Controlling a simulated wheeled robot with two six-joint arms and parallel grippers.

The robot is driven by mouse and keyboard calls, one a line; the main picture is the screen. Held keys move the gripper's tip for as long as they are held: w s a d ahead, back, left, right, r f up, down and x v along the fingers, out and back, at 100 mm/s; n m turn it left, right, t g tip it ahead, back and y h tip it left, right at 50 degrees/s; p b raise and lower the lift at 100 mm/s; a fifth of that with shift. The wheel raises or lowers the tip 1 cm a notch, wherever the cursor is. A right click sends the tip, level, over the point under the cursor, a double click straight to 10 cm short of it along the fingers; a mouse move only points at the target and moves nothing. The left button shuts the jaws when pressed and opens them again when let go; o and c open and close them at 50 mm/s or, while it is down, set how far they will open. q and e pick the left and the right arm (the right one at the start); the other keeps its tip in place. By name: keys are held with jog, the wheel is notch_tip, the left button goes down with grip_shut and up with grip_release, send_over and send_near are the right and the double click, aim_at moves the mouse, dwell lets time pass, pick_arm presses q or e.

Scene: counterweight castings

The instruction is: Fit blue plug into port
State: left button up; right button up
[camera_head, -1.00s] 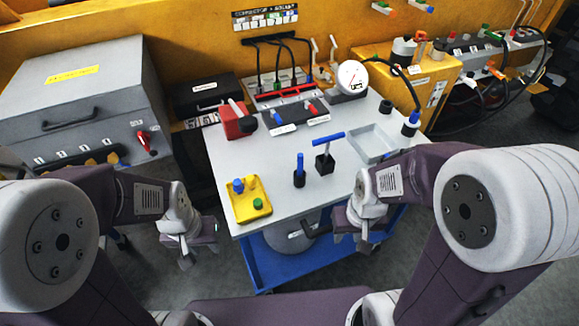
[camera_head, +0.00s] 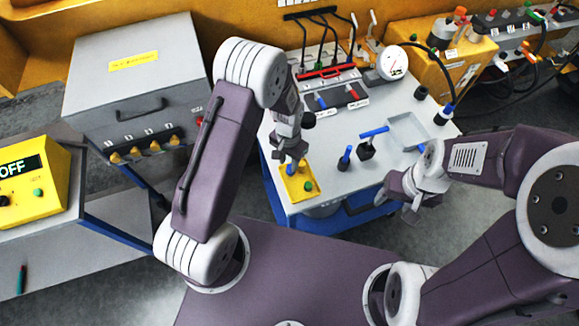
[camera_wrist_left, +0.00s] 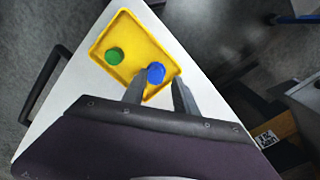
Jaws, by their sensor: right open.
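The blue plug (camera_wrist_left: 156,73) lies in the yellow tray (camera_wrist_left: 100,50), beside the green plug (camera_wrist_left: 113,56). In the head view, the tray (camera_head: 309,196) is at the table's near left corner. My left gripper (camera_head: 290,161) hangs over its far end; in the wrist view its fingers (camera_wrist_left: 158,84) are apart, the blue plug showing between and beyond their tips. No contact shows. My right gripper (camera_head: 404,208) is open and empty at the table's near right edge. A panel with black cables (camera_head: 325,62) stands at the back; I cannot tell which port is meant.
A blue-handled tool (camera_head: 372,132), a dark holder with a blue stick (camera_head: 345,158) and a grey tray (camera_head: 408,130) stand on the white table. A dial gauge (camera_head: 392,62) stands behind. A grey cabinet (camera_head: 135,70) is at the left.

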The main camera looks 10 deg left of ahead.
aim_at(290, 167)
pick_arm(q)
jog(key=shift+f, duration=0.1)
jog(key=shift+d+f, duration=0.2)
jog(key=shift+d, duration=0.05)
jog(key=f, duration=0.1)
jog(key=f+p, duration=0.1)
jog(key=f, duration=0.2)
jog(key=shift+s+d+p, duration=0.15)
jog(key=shift+s+p, duration=0.15)
jog(key=shift+p, duration=0.05)
jog(key=shift+w+f, duration=0.1)
jog(key=shift+f, duration=0.15)
jog(key=shift+w+f, duration=0.1)
jog(key=shift+w, duration=0.1)
jog(key=c, duration=0.5)
grip_shut()
jog(key=shift+s, duration=0.15)
